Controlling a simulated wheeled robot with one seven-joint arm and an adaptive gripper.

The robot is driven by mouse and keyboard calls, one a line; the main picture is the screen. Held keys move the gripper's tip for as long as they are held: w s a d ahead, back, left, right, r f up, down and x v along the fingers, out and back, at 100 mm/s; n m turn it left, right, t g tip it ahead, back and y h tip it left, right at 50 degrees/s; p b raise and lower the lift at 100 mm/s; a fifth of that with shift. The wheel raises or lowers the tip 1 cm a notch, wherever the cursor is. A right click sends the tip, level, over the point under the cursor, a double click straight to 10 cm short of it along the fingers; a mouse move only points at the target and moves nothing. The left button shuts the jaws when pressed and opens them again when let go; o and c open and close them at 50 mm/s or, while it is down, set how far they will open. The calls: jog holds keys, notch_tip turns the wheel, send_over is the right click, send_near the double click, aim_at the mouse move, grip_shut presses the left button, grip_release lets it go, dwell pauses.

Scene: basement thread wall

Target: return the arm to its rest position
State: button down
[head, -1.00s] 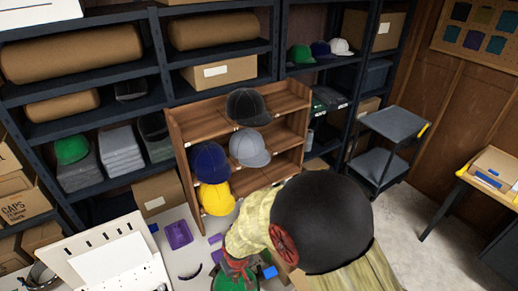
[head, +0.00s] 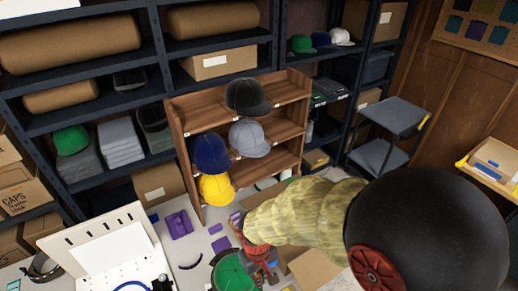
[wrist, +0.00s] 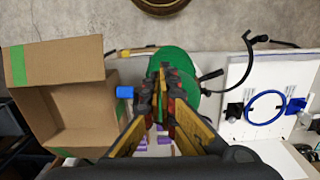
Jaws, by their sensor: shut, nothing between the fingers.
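My arm crosses the lower right of the head view, its large dark joint close to the camera and a straw-coloured sleeve behind it. My gripper (wrist: 163,82) is shut and empty in the wrist view, its fingers close together. In the head view it shows only partly, beside a green cap (head: 231,273) on the table. The same green cap (wrist: 180,62) lies behind the fingertips in the wrist view; I cannot tell the gap between them.
A wooden rack (head: 185,158) holds black, grey, navy and yellow caps. A white panelled fixture (head: 98,245) stands left on the table. An open cardboard box (wrist: 62,95) lies left in the wrist view. A grey cart (head: 395,115) stands back right.

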jog(key=s+d+r+m+t+b, duration=0.3)
jog(key=d+r+b, duration=0.3)
jog(key=d, duration=0.3)
jog(key=s+d+r+m+t+b, duration=0.3)
jog(key=d+r+b, duration=0.3)
jog(key=d+r, duration=0.2)
jog(key=shift+d+b, duration=0.3)
jog(key=shift+d, duration=0.6)
jog(key=shift+a, duration=0.1)
